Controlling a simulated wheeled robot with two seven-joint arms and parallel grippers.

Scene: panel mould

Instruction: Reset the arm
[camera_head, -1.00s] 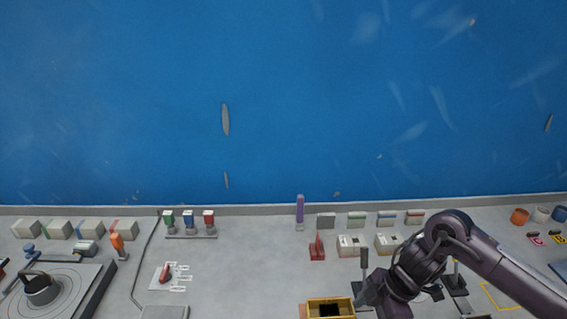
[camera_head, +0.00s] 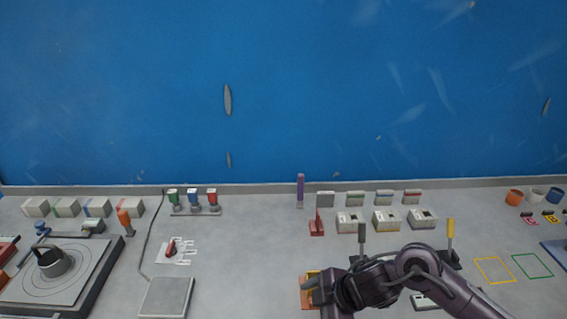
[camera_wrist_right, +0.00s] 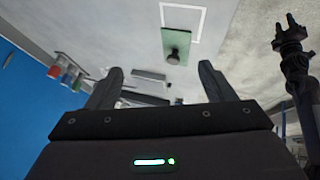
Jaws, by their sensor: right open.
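My right arm reaches in from the lower right in the head view. Its gripper (camera_head: 314,287) is low over the bench, at the yellow-orange box, and hides part of that box. In the right wrist view my right gripper's two fingers (camera_wrist_right: 160,82) stand wide apart with nothing held between them. A dark arm-like part with a pronged end (camera_wrist_right: 289,38) shows at the right of the wrist view; it looks like my left arm and gripper, but its jaw state is unclear. The head view does not show my left gripper.
The yellow-orange box (camera_head: 305,296) lies beside my right gripper. Levers with a dark handle (camera_head: 362,236) and a yellow handle (camera_head: 451,232) stand behind my right arm. A grey pad (camera_head: 167,297) and a dial plate (camera_head: 62,272) are to the left. Bench between pad and box is clear.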

